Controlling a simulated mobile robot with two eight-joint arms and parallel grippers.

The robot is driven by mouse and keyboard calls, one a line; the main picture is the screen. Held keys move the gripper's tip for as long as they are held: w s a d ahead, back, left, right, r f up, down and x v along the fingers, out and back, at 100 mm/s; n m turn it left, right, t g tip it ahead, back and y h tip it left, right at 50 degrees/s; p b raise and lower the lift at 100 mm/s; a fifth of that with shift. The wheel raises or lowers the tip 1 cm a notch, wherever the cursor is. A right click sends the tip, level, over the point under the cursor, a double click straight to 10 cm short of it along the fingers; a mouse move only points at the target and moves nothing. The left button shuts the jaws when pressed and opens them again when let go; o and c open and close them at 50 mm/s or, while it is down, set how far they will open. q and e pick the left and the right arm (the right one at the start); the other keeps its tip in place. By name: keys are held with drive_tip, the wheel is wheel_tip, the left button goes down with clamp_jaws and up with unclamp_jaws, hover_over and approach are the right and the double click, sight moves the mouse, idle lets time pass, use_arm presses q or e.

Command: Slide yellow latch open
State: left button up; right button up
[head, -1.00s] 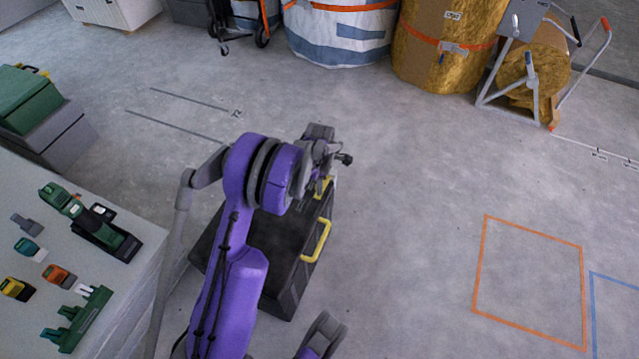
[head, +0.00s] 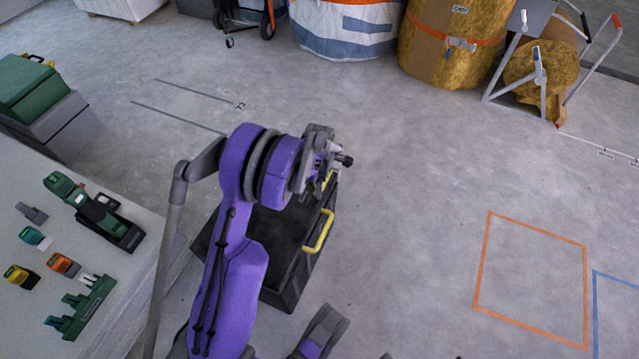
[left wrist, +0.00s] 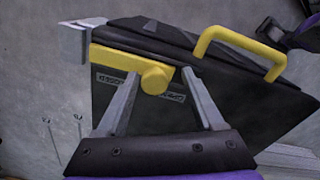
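A black case (head: 290,240) stands on the floor under my left arm. Its yellow handle (head: 319,231) also shows in the left wrist view (left wrist: 238,42). The yellow latch (left wrist: 118,60) is a bar with a round knob on the case's side; its other end meets a grey metal bracket (left wrist: 83,38). My left gripper (left wrist: 160,74) is open, one finger on each side of the knob; I cannot tell whether they touch it. In the head view my left gripper (head: 328,172) is at the case's far end, mostly hidden by its wrist. My right gripper does not show clearly.
A light table (head: 105,285) with green, orange and yellow tool parts stands at the left. Green and grey boxes (head: 45,105) are behind it. The floor to the right is clear, with orange (head: 483,260) and blue marked outlines. Bags and rolls stand at the back.

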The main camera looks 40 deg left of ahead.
use_arm(q)
wheel_tip(320, 180, up, 11)
drive_tip(key=p, duration=0.2)
drive_tip(key=shift+p, duration=0.4)
drive_tip(key=shift+f, duration=0.1)
